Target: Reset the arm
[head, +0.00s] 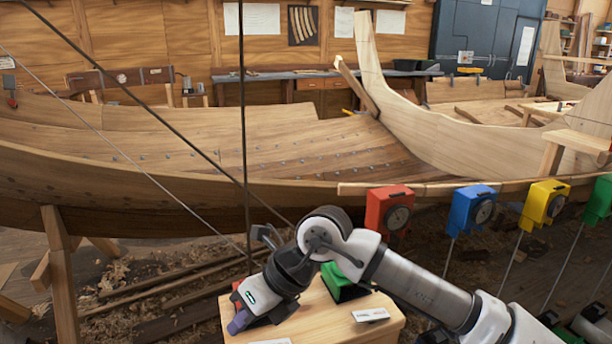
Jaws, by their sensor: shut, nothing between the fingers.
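My arm comes in from the lower right and bends at a white wrist joint. My gripper (248,309) points down and to the left over the left part of a light wooden block (335,322). It is shut, with no object seen held in it. A small purple piece shows at its lower end; I cannot tell if it is a fingertip or a separate thing. A bit of red shows behind the gripper's left side.
A red dial box (390,211), a blue one (472,209) and a yellow one (545,203) line the edge of the wooden hull (250,150); a green one (598,200) is cut off at right. Dark lines cross the view at left. A white label (370,314) lies on the block.

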